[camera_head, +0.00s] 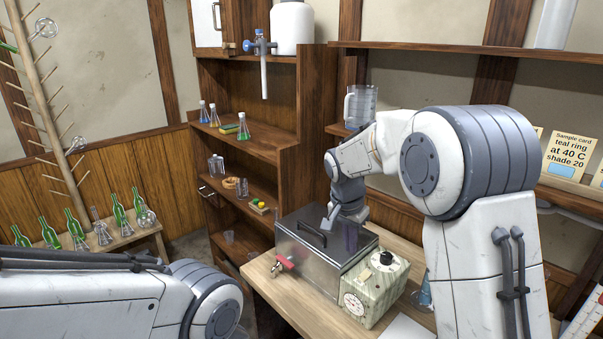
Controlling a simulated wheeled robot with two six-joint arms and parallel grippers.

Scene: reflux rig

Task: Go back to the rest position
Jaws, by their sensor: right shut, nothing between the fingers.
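My right arm comes in from the right and reaches over the workbench. Its gripper (331,217) is shut and empty, pointing down just over the metal bath (312,262), close to the black handle on the bath's lid. I cannot tell whether the fingertips touch the lid. My left arm lies across the lower left, and its gripper is out of view.
The bath has a red tap (284,264) and a control box (374,290) with a dial. A wooden shelf unit (262,143) with flasks stands behind. A glass jug (360,106) is near my right arm. Green bottles (75,228) stand at left.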

